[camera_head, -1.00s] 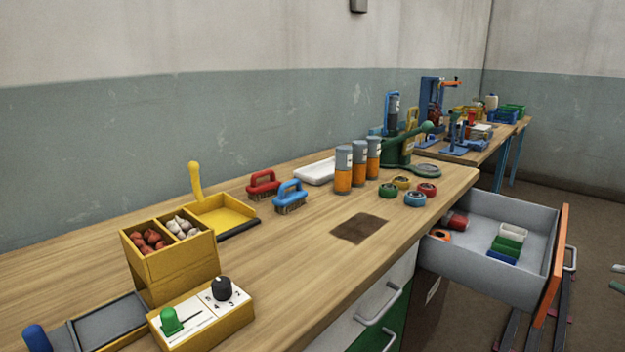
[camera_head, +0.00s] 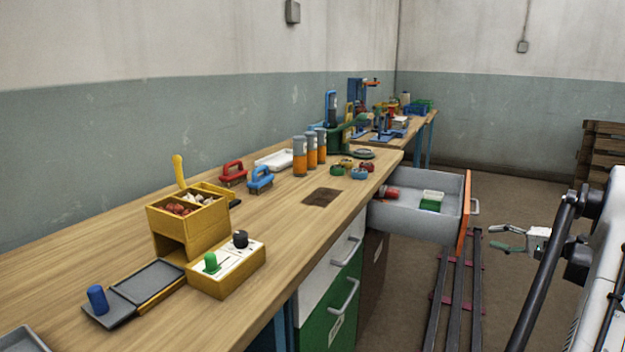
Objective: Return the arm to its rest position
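My gripper (camera_head: 491,238) is at the right of the head view, out over the floor and to the right of the open drawer. Its two thin fingers point left with a gap between them, and nothing shows in the gap. My arm fills the right edge of the view. The gripper is apart from the workbench (camera_head: 290,240) and the drawer (camera_head: 420,220).
The orange-fronted drawer stands pulled out, holding a red item and small boxes. The bench carries a yellow bin (camera_head: 190,222), a switch box (camera_head: 228,268), brushes and orange cylinders (camera_head: 300,157). Floor rails (camera_head: 458,290) run below; a wooden pallet stack (camera_head: 603,155) stands far right.

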